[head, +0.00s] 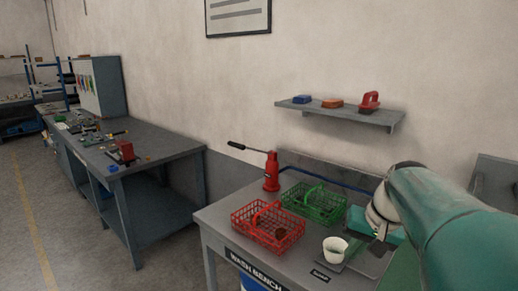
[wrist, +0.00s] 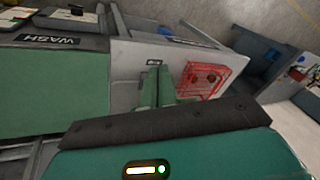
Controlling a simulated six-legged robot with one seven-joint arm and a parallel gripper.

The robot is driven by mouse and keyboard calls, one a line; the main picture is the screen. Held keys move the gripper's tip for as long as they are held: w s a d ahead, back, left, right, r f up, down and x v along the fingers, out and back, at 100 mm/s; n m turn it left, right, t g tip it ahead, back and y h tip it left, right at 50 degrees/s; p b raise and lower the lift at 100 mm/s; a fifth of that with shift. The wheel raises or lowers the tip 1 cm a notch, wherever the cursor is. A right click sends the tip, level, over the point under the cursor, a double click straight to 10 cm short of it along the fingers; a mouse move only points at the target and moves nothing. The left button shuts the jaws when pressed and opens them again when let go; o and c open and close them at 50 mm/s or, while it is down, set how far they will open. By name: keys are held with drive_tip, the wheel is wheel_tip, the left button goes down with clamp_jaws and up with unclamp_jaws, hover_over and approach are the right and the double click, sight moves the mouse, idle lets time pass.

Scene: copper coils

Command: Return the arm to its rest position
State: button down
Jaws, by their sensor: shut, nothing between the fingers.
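My arm (head: 450,220) reaches in from the right of the head view, over the right part of the wash bench (head: 215,215). My gripper (head: 368,222) is above the bench top, to the right of the baskets and above the white cup. In the wrist view my gripper (wrist: 158,72) shows as two green fingers close together, shut and empty. The exact height of the fingers above the bench is hard to tell.
A red basket (head: 262,238) with a brown item in it, a green basket (head: 318,200), a white cup (head: 335,250) and a red jack (head: 271,172) stand on the bench. A wall shelf (head: 340,113) holds small items. Another workbench (head: 140,150) stands left, across a floor gap.

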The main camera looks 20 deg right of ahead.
drive_tip(key=s+a+f+n, duration=0.2)
drive_tip(key=s+a+n, duration=0.1)
drive_tip(key=a, duration=0.8)
drive_tip(key=s+a+f+n+t+h, duration=0.1)
drive_tip(key=s+a+f+n, duration=0.1)
drive_tip(key=a, duration=0.9)
drive_tip(key=shift+s+n+t, duration=0.3)
drive_tip(key=shift+s+n, duration=0.35)
drive_tip(key=shift+n, duration=0.25)
